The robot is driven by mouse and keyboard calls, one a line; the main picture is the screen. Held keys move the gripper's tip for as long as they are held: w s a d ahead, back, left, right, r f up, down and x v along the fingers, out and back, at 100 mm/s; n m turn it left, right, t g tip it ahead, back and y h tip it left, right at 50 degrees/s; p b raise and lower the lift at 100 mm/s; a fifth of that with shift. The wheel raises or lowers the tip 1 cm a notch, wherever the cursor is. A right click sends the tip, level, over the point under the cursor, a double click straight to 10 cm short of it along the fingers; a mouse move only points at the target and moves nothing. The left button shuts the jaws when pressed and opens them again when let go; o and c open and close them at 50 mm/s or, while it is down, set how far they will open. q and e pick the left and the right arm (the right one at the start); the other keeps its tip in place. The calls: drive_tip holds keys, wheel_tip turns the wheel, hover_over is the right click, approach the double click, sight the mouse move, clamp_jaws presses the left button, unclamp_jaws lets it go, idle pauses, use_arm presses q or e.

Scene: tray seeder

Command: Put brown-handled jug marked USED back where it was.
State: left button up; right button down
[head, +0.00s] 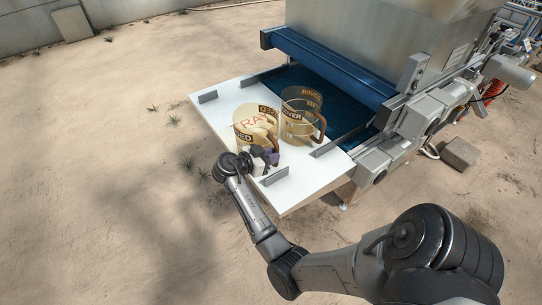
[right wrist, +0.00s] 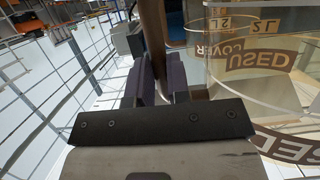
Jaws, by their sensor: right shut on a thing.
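The clear jug marked USED (head: 243,122) is over the front part of the white board, beside a second clear jug marked COVER (head: 289,127). In the right wrist view the USED jug (right wrist: 255,85) fills the right side, and the COVER lettering shows behind it. My right gripper (head: 266,154) is at the near side of the USED jug. In the right wrist view its dark pads are shut on the jug's brown handle (right wrist: 152,30). I cannot tell whether the jug's base touches the board. My left gripper is not in view.
The white board (head: 219,108) has small grey upright plates (head: 274,177) along its edges. A blue belt (head: 350,101) and blue roller (head: 330,66) lie behind the jugs, under the grey machine (head: 375,35). Sandy ground at the left is open.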

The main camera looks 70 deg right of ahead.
drive_tip(key=shift+f, duration=0.1)
drive_tip(key=c, duration=1.1)
unclamp_jaws()
